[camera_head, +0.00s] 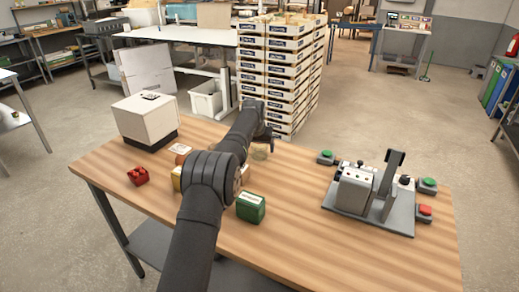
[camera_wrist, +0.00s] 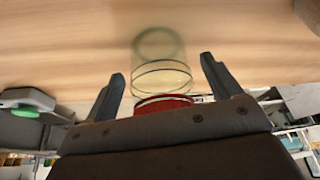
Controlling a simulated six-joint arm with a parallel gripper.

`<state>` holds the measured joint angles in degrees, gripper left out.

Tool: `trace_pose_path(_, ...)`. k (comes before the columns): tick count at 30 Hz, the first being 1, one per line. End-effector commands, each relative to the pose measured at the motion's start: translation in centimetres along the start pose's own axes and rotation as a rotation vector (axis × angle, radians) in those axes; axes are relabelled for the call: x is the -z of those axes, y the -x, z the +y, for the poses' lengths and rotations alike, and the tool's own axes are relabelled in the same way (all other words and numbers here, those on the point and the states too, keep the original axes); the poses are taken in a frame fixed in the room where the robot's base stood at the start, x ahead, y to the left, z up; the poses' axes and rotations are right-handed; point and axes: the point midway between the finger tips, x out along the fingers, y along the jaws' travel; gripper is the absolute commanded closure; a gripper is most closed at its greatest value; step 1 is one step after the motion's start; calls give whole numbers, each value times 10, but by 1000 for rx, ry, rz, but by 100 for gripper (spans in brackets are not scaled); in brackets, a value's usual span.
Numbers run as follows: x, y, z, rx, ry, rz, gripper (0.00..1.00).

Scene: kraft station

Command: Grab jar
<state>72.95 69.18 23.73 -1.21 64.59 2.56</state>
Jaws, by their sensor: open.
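The jar (camera_wrist: 160,75) is clear glass, with a red band, perhaps its lid, at the end nearest my gripper's body in the wrist view. In the head view the jar (camera_head: 260,153) is a small, faint shape just below my gripper (camera_head: 264,136), on or just above the wooden table (camera_head: 300,180). My gripper (camera_wrist: 163,68) is open in the wrist view, with one finger on each side of the jar. Small gaps show between the jar and the fingers. Part of the red end is hidden by the gripper body.
A green box (camera_head: 251,208) stands right of my arm. A red item (camera_head: 138,176) and a white machine (camera_head: 145,118) are at the left. A grey device (camera_head: 368,195) with green and red buttons is at the right. Stacked crates (camera_head: 278,70) stand behind the table.

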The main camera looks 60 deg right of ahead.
Motion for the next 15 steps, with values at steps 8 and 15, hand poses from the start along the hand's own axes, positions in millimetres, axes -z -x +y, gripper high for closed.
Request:
trace_pose_path(8, 0, -7, 0, 0, -1, 1, 17)
trace_pose_path(15, 0, -7, 0, 0, -1, 0, 52)
